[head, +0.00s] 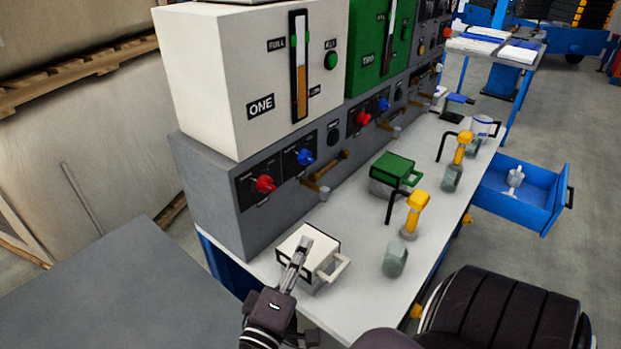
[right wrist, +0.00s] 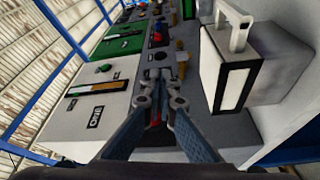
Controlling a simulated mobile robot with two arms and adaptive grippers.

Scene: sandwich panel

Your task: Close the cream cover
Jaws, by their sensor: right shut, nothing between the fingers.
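The cream cover (head: 317,242) is a squarish lid with a dark-edged front and a pale handle, on a grey box on the white bench. In the head view it looks down over its box; I cannot tell if it is fully seated. The cover also shows at the upper right in the right wrist view (right wrist: 215,58). My right gripper (head: 302,243) is shut and empty. In the head view its fingers overlap the cover's left part. In the right wrist view the fingertips (right wrist: 160,92) are left of the cover; contact is not visible. My left gripper is not in view.
A grey panel (head: 205,185) with red and blue knobs stands behind the cover, below a cream tank (head: 215,90). A green-covered box (head: 393,168) and yellow-handled taps (head: 415,205) stand farther along the bench. A blue drawer (head: 520,205) is open at the right.

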